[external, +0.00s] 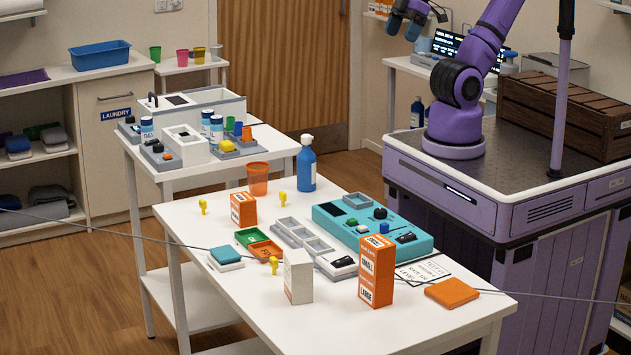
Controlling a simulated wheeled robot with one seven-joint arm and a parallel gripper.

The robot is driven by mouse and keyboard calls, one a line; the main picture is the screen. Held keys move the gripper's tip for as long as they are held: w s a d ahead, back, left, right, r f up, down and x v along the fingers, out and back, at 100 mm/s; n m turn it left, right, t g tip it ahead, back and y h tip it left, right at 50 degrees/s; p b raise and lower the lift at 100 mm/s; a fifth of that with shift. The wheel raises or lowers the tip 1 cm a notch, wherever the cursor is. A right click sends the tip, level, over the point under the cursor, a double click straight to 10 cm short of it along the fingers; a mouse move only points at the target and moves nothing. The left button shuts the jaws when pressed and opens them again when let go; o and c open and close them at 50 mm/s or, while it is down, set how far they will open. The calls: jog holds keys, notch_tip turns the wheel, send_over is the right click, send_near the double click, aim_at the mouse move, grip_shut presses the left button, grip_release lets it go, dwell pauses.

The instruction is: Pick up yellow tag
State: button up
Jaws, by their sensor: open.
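Three small yellow tag-like pieces stand on the white front table (352,330). One yellow tag (203,206) is near the table's left edge, left of an orange and white box. Another yellow tag (282,199) is near the back, in front of the blue bottle. My gripper (404,27) is at the top of the external view, high and far from the tags. It is open, and nothing shows in it. Its upper part is cut off.
A tall orange box (376,272), white box (298,277), shorter orange box (243,210), orange cup (257,180) and blue bottle (306,165) stand around the tags. A teal panel (340,222) lies centrally. A thin cable (130,229) crosses the view.

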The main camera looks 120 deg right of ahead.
jog(key=c, duration=0.4)
jog(key=shift+w, duration=0.1)
jog(key=g, duration=0.5)
send_over(283, 192)
notch_tip(283, 192, down, 38)
jog(key=shift+r, duration=0.1)
notch_tip(283, 192, down, 6)
jog(key=shift+d, duration=0.1)
jog(key=shift+w+a+f, duration=0.1)
jog(key=shift+f, duration=1.2)
jog(key=shift+a+f, duration=0.1)
jog(key=shift+f, duration=1.2)
